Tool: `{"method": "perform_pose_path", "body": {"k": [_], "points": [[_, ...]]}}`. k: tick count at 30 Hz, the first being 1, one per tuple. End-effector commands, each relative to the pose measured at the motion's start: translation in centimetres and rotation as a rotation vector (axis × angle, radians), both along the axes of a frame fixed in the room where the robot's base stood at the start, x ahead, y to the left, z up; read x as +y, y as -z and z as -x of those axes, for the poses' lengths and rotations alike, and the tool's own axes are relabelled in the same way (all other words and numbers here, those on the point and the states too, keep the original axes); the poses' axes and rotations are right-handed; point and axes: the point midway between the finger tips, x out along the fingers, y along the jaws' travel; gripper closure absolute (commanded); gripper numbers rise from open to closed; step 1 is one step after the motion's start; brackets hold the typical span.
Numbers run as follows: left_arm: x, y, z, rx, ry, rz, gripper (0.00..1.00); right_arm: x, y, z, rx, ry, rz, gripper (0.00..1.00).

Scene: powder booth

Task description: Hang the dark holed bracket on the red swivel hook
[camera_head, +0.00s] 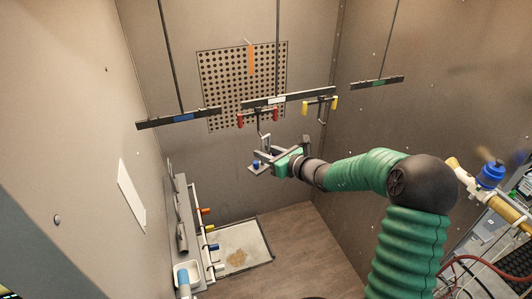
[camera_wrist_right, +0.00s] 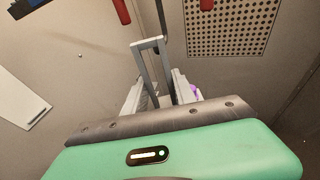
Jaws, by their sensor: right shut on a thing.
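My right gripper (camera_head: 268,160) is shut on the grey bracket, raised in the middle of the booth. In the right wrist view the bracket (camera_wrist_right: 148,45) shows as an upright narrow loop with an open middle, rising between the fingers (camera_wrist_right: 160,95). The swivel hook with red end pieces (camera_head: 243,121) hangs from the middle bar, just above the gripper. Its red pieces also show at the top of the wrist view (camera_wrist_right: 122,10). The hook's dark rod comes down close to the loop's top. I cannot tell whether they touch. My left gripper is not in view.
The middle bar (camera_head: 290,99) also carries a yellow-ended hook (camera_head: 307,106) to the right. Bars with a blue label (camera_head: 184,118) and a green label (camera_head: 377,83) hang at either side. A perforated panel (camera_head: 220,75) is behind. A rack (camera_head: 182,213) stands along the left wall.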

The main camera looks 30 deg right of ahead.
Motion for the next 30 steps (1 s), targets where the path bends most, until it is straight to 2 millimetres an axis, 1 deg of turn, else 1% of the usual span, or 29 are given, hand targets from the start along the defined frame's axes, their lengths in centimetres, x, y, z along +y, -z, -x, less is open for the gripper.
{"method": "perform_pose_path", "body": {"k": [15,30], "points": [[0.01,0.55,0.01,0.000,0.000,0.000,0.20,0.20,-0.13,-0.07,-0.002,-0.001,0.000,1.00],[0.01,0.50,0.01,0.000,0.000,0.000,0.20,0.30,-0.20,-0.07,-0.002,-0.001,0.000,1.00]]}}
